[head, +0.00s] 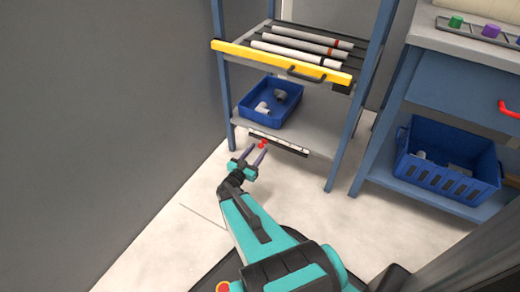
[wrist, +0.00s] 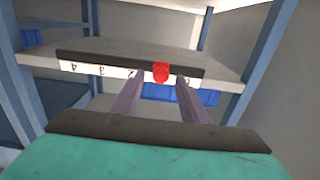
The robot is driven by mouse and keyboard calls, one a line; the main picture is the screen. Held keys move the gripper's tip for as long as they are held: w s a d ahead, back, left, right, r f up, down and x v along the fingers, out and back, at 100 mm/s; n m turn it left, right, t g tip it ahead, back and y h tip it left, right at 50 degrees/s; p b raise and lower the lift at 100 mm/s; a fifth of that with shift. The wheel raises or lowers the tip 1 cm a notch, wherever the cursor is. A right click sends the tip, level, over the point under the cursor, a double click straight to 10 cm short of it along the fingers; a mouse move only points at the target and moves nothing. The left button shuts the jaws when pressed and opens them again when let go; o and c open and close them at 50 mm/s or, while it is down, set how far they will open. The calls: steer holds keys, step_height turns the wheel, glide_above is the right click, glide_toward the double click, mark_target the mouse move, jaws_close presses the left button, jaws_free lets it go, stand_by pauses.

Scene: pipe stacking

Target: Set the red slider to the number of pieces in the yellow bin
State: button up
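The red slider (head: 263,145) sits on a black-and-white number scale (head: 290,147) along the front edge of the lower shelf. In the wrist view, the red slider (wrist: 160,71) stands between the 2 and what looks like a 0, where a 1 would be; the digits of the scale (wrist: 90,68) appear upside down. My gripper (head: 256,153) is open in front of the scale. In the wrist view my gripper's fingers (wrist: 159,83) are apart, with the slider between their tips; contact cannot be told. No yellow bin is visible.
A blue bin (head: 262,116) with pale pipe pieces sits on the lower shelf. Above, a yellow-fronted rack (head: 280,62) holds several pipes. Another blue bin (head: 445,185) with pale pieces sits under the bench at right. A grey wall (head: 100,110) stands left.

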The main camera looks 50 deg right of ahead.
mark_target(261, 147)
steer(key=shift+b+x, duration=0.6)
steer(key=shift+x, duration=1.35)
steer(key=shift+s, duration=0.1)
jaws_close()
